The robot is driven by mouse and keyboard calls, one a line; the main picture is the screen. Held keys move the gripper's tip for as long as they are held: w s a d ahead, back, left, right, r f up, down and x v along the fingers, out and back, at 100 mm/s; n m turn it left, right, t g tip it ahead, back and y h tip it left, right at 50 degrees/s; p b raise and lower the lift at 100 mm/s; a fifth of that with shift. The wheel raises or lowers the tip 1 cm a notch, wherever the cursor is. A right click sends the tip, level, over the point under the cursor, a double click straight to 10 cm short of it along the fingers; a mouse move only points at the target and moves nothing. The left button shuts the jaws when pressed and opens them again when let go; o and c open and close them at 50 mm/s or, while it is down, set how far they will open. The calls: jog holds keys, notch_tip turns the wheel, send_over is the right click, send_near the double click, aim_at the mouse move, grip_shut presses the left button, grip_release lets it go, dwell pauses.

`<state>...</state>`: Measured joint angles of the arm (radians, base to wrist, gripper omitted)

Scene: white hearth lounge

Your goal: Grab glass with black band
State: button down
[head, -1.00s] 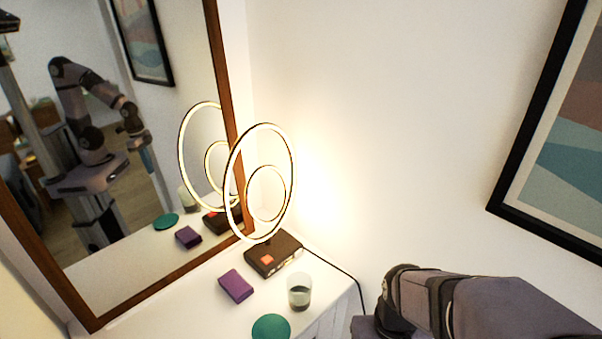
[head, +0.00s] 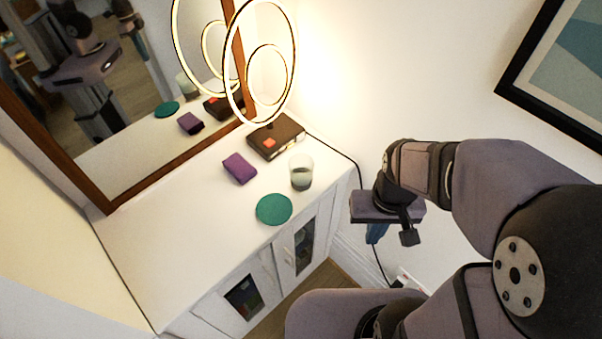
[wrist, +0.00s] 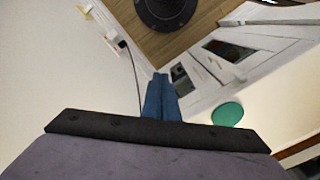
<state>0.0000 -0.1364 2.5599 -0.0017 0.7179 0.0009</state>
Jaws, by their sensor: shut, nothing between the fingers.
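The glass (head: 301,173) stands upright on the white cabinet top, near its right end in the head view. It is clear with a dark grey band around its lower part. My gripper (head: 374,235) hangs to the right of the cabinet, apart from the glass and off the cabinet top. In the wrist view its blue fingers (wrist: 160,96) are together with nothing between them. The glass cannot be made out in the wrist view.
A green disc (head: 274,209), a purple block (head: 239,168) and a dark brown box (head: 276,137) stand around the glass on the cabinet top (head: 185,235). A ring lamp (head: 262,62) and a mirror rise behind. The cabinet's front left top is clear.

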dwell(0.3)
jog(key=c, duration=0.7)
grip_release()
jog(key=shift+c, duration=0.2)
